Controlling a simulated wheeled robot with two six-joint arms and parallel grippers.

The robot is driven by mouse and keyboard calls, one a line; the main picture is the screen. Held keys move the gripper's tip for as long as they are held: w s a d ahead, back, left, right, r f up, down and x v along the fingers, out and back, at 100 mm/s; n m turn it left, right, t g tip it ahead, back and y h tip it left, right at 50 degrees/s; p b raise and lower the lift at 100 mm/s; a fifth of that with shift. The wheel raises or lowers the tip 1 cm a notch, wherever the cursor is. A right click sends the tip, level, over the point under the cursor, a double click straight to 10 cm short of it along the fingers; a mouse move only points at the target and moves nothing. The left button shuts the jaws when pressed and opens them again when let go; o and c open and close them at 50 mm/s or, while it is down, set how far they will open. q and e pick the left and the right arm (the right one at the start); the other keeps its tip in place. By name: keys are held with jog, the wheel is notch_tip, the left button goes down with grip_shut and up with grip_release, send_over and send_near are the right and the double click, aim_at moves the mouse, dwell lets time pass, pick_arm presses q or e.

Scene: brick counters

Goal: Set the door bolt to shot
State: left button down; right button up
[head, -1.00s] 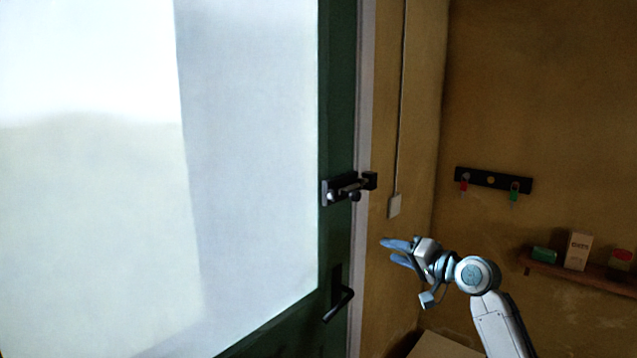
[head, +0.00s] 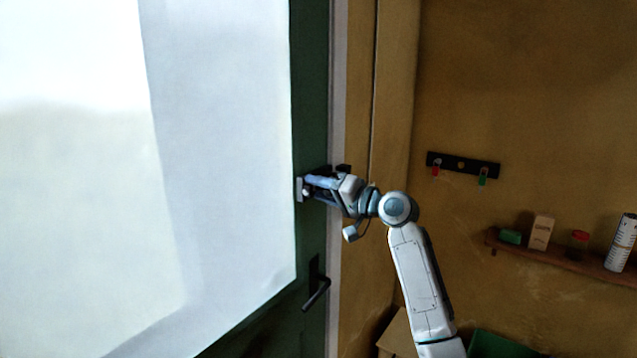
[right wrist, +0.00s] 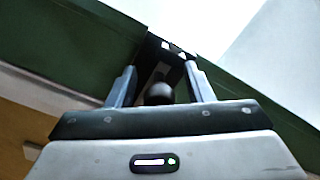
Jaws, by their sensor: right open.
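The black door bolt (head: 299,190) is mounted on the green door's edge, with its keeper (head: 343,169) on the frame side. My right gripper (head: 318,187) is at the bolt and covers most of it in the head view. In the right wrist view, the open fingers (right wrist: 160,86) stand on either side of the dark round bolt knob (right wrist: 159,94). Gaps show between the knob and the fingers, so no grip is visible. How far the bolt's bar reaches into the keeper is hidden. My left gripper is not in view.
The green door (head: 311,225) has a large pale pane and a black lever handle (head: 316,293) below the bolt. A key rack (head: 462,165) and a wooden shelf (head: 560,259) with small goods are on the right wall, clear of the gripper.

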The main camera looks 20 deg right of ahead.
jog(key=shift+w+a, duration=0.2)
jog(key=shift+w, duration=0.1)
grip_shut()
jog(key=shift+w+d+f+b, duration=0.1)
jog(key=shift+w+d+b, duration=0.1)
jog(key=shift+d+b, duration=0.1)
jog(key=shift+w+d+r+b, duration=0.25)
jog(key=shift+w+d+b, duration=0.3)
jog(key=shift+w+d, duration=0.5)
jog(key=shift+c, duration=1.2)
grip_release()
jog(key=shift+s+d, duration=0.1)
jog(key=shift+d, duration=0.05)
jog(key=shift+o, duration=1.2)
jog(key=shift+d+f, duration=0.1)
jog(key=shift+f, duration=0.1)
